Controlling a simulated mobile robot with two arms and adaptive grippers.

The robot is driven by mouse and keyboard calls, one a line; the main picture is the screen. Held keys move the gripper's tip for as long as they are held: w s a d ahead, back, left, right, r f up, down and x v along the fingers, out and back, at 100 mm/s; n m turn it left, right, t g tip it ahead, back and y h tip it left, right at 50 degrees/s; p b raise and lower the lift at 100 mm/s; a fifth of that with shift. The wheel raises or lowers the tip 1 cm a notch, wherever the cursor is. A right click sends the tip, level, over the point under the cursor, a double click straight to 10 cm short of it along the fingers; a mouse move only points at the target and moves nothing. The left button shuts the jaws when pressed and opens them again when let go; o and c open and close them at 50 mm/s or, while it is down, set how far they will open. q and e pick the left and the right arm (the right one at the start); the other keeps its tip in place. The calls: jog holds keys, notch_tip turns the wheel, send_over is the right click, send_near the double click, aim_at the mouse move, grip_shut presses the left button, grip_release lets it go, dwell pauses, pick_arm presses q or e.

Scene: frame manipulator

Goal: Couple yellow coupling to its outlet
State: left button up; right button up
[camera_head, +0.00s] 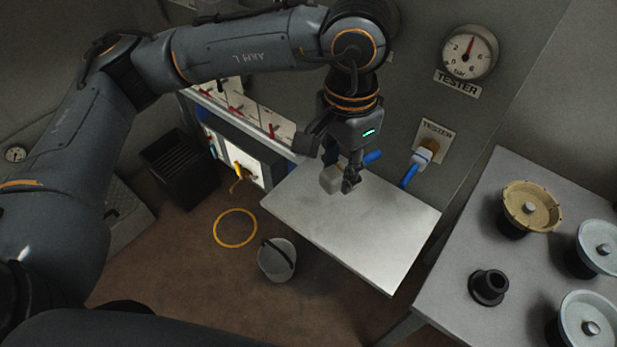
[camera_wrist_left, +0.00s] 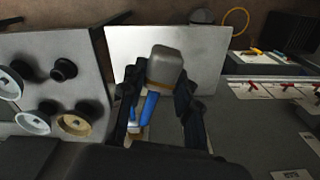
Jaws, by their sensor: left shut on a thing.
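My left gripper (camera_head: 343,184) is shut over the pale metal plate, with a grey block-headed piece (camera_head: 331,179) at its fingers. In the left wrist view this grey piece (camera_wrist_left: 166,66) sits between the fingertips, and a blue bar-like part lies behind it; it resembles a mallet. The yellow coupling (camera_head: 243,171) is at the lit white panel on the left, away from the gripper, with a yellow hose below it. Yellow also shows at that panel in the left wrist view (camera_wrist_left: 257,51). Whether it sits in an outlet is too small to tell.
Red levers (camera_head: 273,131) line the ledge. A bucket (camera_head: 277,260), hose coil (camera_head: 235,228) and black crate (camera_head: 179,167) stand on the floor. A right-hand table (camera_head: 450,270) bears several round parts.

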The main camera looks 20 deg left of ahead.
pick_arm(q)
jog(key=shift+w+d+r+m, duration=0.15)
jog(key=shift+d+r+m, duration=0.15)
jog(key=shift+d+r, duration=0.2)
jog(key=w+d+f+m, duration=0.4)
jog(key=f, duration=0.1)
jog(key=shift+m, duration=0.3)
jog(key=s+a+r+n, duration=0.6)
jog(key=a+r+n, duration=0.2)
jog(key=r, duration=0.2)
dwell(0.4)
jog(key=w+d+n, duration=0.4)
jog(key=w+d, duration=0.4)
jog(key=d, duration=0.2)
jog(key=shift+n, duration=0.3)
